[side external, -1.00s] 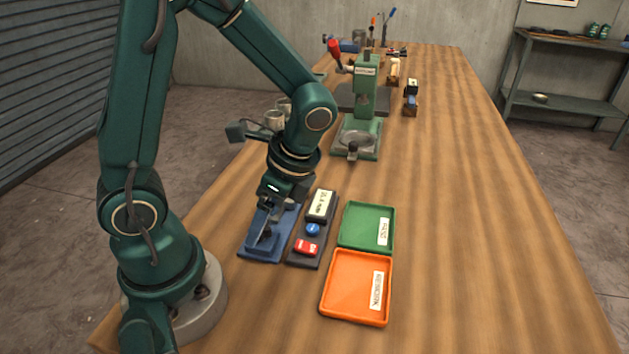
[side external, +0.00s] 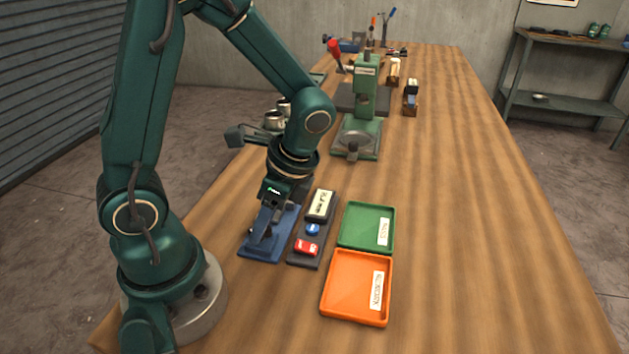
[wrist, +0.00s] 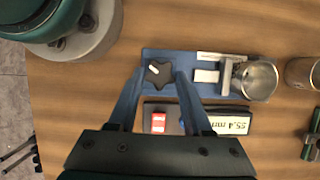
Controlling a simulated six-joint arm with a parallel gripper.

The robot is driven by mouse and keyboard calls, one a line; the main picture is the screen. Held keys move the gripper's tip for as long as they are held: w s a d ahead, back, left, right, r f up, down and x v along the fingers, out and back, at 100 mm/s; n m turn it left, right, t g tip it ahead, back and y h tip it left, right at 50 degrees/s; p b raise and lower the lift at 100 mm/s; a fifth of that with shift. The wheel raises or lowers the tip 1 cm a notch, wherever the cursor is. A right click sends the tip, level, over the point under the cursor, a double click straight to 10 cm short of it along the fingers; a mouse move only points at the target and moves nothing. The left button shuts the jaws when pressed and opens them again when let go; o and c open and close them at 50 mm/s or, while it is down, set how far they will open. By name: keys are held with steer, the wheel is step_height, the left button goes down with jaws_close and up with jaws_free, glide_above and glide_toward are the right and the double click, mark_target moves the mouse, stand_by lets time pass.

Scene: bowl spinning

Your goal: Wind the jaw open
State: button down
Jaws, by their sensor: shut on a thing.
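My gripper (wrist: 161,78) points down with its two blue-grey fingers on either side of a dark star-shaped knob (wrist: 159,74), shut on it. The knob has a white mark on one arm. It sits at the left of the blue vise base (wrist: 215,59) in the wrist view. The light-coloured jaw pieces (wrist: 226,76) stand on the base to the right of the knob. In the side view my gripper (side external: 262,222) is over the blue base (side external: 258,248) and hides most of the knob and jaw.
Green (side external: 366,211) and orange trays (side external: 357,287) lie to the right. A green press (side external: 366,110) stands farther back. The right-hand tabletop is clear.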

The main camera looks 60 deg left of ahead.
steer(key=n, duration=0.2)
steer(key=n+h, duration=0.1)
steer(key=n, duration=0.1)
steer(key=n+g+h, duration=0.1)
steer(key=n, duration=0.1)
steer(key=shift+w+a+n, duration=0.15)
steer(key=shift+a+n, duration=0.15)
steer(key=shift+n, duration=0.1)
steer(key=n+h, duration=0.1)
steer(key=n, duration=0.1)
steer(key=n+h, duration=0.1)
steer(key=n, duration=0.3)
steer(key=shift+a+h, duration=0.25)
steer(key=shift+h, duration=0.15)
steer(key=n, duration=0.2)
steer(key=n+t+h, duration=0.1)
steer(key=n, duration=0.1)
steer(key=n+h, duration=0.1)
steer(key=n, duration=0.1)
steer(key=shift+s+a+n, duration=0.2)
steer(key=shift+a+n, duration=0.05)
steer(key=shift+n, duration=0.15)
steer(key=n+t, duration=0.1)
steer(key=n, duration=0.2)
steer(key=n+t+h, duration=0.1)
steer(key=n, duration=0.2)
steer(key=shift+s+a, duration=0.1)
steer(key=shift+s, duration=0.1)
steer(key=shift+t, duration=0.3)
